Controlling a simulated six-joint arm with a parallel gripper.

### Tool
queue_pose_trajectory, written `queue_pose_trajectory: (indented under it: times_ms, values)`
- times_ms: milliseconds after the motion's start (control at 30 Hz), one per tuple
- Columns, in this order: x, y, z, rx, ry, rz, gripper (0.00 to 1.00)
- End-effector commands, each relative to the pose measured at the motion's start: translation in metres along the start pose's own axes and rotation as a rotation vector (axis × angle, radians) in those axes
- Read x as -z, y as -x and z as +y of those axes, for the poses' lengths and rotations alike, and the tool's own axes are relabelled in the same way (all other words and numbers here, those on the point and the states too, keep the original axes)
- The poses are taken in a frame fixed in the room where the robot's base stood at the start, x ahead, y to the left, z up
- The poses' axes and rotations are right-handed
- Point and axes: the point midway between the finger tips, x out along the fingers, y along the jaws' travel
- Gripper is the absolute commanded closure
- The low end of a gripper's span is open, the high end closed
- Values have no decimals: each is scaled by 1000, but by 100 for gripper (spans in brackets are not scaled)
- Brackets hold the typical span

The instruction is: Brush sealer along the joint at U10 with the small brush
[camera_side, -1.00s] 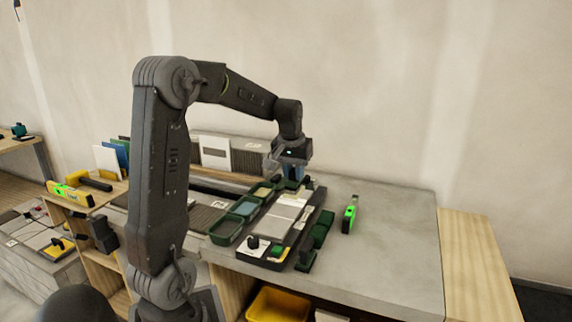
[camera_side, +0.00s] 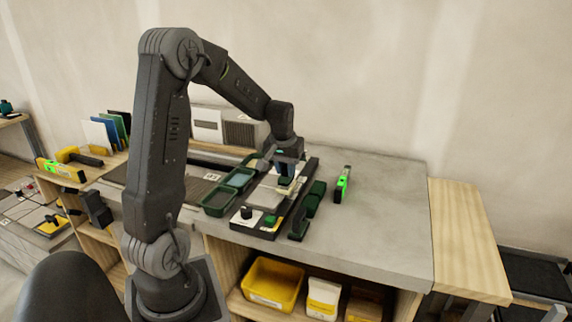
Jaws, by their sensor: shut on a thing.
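My gripper (camera_side: 287,172) points down over the black work tray (camera_side: 309,176). It is shut on a small tool, mostly hidden between the fingers and too small here to identify as the brush. The tool's lower end is close above or on the pale tiles (camera_side: 267,196) in the tray; I cannot tell whether it touches. The joint at U10 and its label cannot be made out. Green open trays (camera_side: 218,203) lie left of the tiles, and dark green blocks (camera_side: 314,199) lie on the right.
A bright green level-like tool (camera_side: 342,185) stands right of the tray. Bare grey worktop (camera_side: 385,215) lies beyond it. A white panel (camera_side: 207,125) and a grey ribbed block (camera_side: 240,133) stand at the back. A yellow bin (camera_side: 273,283) sits on the shelf below.

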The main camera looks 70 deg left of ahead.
Motion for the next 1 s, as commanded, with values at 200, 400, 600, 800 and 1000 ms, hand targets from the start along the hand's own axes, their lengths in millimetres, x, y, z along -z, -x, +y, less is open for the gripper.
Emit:
queue_pose_trajectory:
  times_ms: [200,400,600,800,1000]
  values:
    - [0,0,0,0,0,1,100]
    - [0,0,0,0,0,1,100]
    - [0,-1,0,0,0,0,100]
    - [0,-4,0,0,0,0,100]
    - [-1,-7,0,0,0,1,100]
